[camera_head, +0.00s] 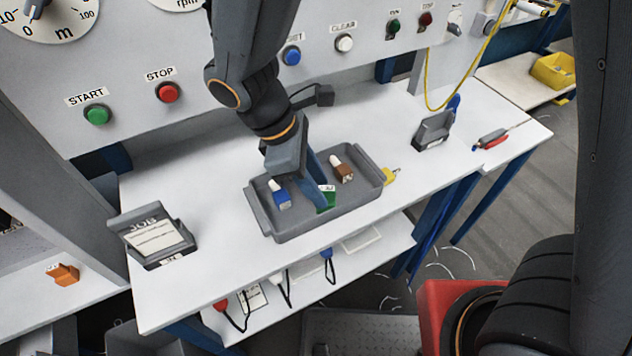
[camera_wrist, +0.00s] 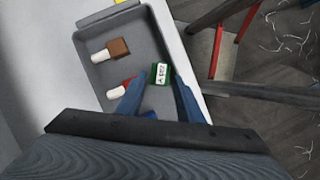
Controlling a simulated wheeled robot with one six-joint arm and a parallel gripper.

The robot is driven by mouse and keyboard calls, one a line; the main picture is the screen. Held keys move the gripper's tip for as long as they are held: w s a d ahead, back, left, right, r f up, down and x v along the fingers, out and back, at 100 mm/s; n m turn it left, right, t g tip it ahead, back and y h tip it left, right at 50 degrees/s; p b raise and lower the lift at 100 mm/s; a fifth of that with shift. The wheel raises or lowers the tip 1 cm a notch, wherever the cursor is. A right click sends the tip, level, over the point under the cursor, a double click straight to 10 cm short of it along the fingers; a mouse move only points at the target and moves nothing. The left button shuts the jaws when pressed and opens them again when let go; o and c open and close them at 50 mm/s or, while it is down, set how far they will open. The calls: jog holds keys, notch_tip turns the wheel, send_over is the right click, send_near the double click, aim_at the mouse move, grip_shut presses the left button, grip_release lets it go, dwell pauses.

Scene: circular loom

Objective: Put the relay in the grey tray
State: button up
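The grey tray (camera_head: 258,215) stands on the white bench; its rim also shows in the wrist view (camera_wrist: 88,62). A small green block with a white printed label (camera_head: 326,200), seemingly the relay, is inside the tray towards the front wall. In the wrist view the green block (camera_wrist: 161,74) lies just past my fingertips, with gaps beside it. My gripper (camera_head: 322,190) reaches down into the tray with its blue fingers apart, close over the block. Contact with the block cannot be told.
The tray also holds a brown piece (camera_head: 344,172) and a blue piece (camera_head: 281,200), both with pale ends. A job card stand (camera_head: 155,238) is at left, a grey holder (camera_head: 433,132) at right. The button panel (camera_head: 220,75) rises behind.

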jog(key=b+v, duration=0.1)
jog(key=v, duration=0.6)
jog(key=shift+r, duration=0.4)
jog(key=w+d+f+m+y, duration=0.2)
jog(key=d+m, duration=0.7)
jog(key=d, duration=0.3)
jog(key=w+d+f+m+t+y, duration=0.1)
jog(key=w+d+f+m+y, duration=0.1)
jog(key=d+m, duration=0.7)
jog(key=d, duration=0.3)
jog(key=shift+w+d+f+y, duration=0.2)
jog(key=shift+w+y, duration=0.05)
jog(key=shift+y, duration=0.05)
